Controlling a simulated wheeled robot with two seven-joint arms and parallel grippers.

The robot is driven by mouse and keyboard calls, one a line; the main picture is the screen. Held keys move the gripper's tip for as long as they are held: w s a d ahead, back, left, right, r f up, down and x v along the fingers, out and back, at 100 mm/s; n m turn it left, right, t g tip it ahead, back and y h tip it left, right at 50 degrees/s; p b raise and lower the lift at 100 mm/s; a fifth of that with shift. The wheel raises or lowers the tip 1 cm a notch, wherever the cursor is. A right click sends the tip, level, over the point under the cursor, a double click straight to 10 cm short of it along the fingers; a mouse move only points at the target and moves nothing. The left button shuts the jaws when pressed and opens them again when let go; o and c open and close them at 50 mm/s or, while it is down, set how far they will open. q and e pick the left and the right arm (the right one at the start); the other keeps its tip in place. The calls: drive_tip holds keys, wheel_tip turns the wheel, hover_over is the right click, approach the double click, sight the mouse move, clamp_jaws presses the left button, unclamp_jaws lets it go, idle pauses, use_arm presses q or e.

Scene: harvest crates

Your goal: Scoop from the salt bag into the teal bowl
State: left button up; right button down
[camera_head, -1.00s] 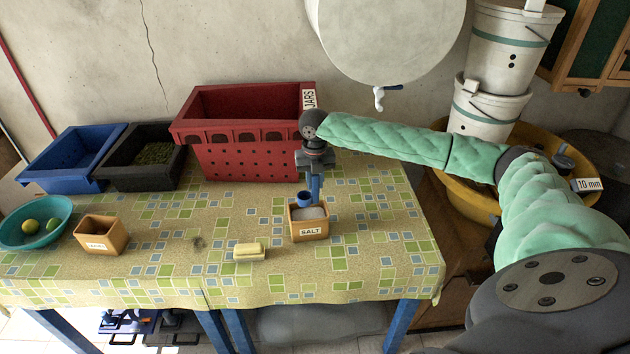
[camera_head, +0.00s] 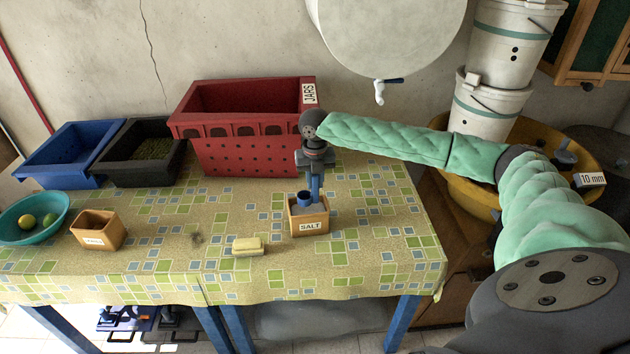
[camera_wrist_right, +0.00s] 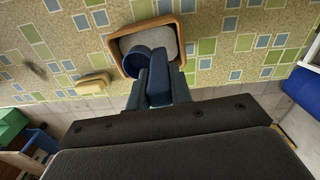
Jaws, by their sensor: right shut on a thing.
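The salt is in a small open wooden box (camera_head: 309,226) labelled SALT at the right front of the table; I see no bag. Pale salt (camera_wrist_right: 165,38) shows inside it in the right wrist view. My right gripper (camera_head: 315,182) is above this box, pointing down and shut on a blue scoop (camera_head: 304,198). The scoop's round cup (camera_wrist_right: 143,62) is inside the box opening, at or in the salt; its depth is hidden. The teal bowl (camera_head: 50,232) stands at the table's left end with a few green and yellow fruits in it. My left gripper is not in view.
Between box and bowl lie a yellow block (camera_head: 248,246) and another small wooden box (camera_head: 98,231). Behind stand a red crate (camera_head: 245,155) labelled JARS, a black crate (camera_head: 135,175) and a blue crate (camera_head: 55,176). The tabletop between them is mostly clear.

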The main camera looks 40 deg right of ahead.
sight(315, 188)
drive_tip(key=shift+f, duration=0.1)
drive_tip(key=shift+f, duration=1.75)
drive_tip(key=shift+r, duration=0.2)
drive_tip(key=shift+r+p, duration=1)
drive_tip(key=shift+r, duration=0.15)
drive_tip(key=shift+r+p, duration=1)
drive_tip(key=shift+r, duration=0.15)
drive_tip(key=shift+r+p, duration=1.1)
drive_tip(key=shift+r, duration=0.1)
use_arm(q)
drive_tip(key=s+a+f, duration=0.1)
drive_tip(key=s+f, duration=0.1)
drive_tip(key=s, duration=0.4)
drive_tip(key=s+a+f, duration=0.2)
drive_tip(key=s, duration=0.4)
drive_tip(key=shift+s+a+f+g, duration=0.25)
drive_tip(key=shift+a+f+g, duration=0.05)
use_arm(e)
drive_tip(key=shift+r, duration=0.1)
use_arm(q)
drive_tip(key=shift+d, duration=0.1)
